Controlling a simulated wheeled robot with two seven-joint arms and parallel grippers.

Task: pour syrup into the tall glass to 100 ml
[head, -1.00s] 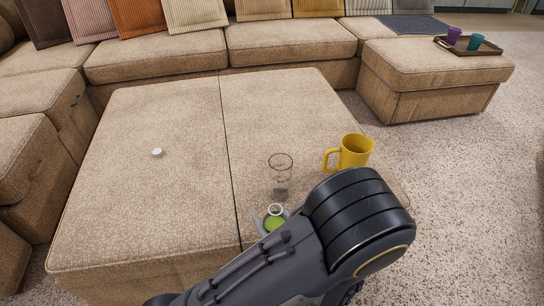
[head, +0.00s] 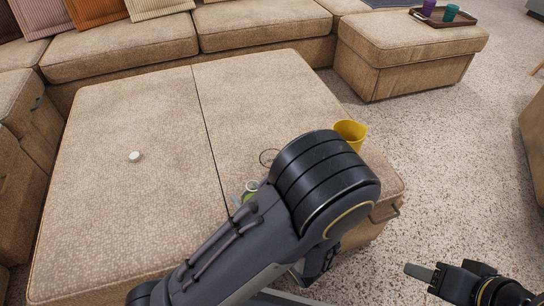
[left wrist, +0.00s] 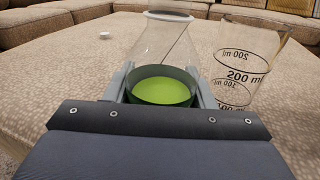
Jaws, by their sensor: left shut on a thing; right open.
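My left gripper (left wrist: 163,100) is shut on a clear conical flask (left wrist: 160,48) with green syrup (left wrist: 160,91) in its lower part. The flask looks upright, and its base is hidden by my gripper. The flask's mouth also shows in the head view (head: 251,186), beside my arm. The tall glass (left wrist: 243,66) stands just right of the flask in the left wrist view, clear, with 100 and 200 ml marks and no green visible in it. In the head view only its rim (head: 268,157) shows past my arm. My right gripper (head: 425,274) is open and empty, over the floor.
The glass stands on a beige ottoman (head: 150,205). A yellow jug (head: 350,131) is behind my arm, close to the glass. A small white cap (head: 134,156) lies on the left. A tray (head: 443,18) with cups is on the far ottoman. The ottoman's left half is mostly clear.

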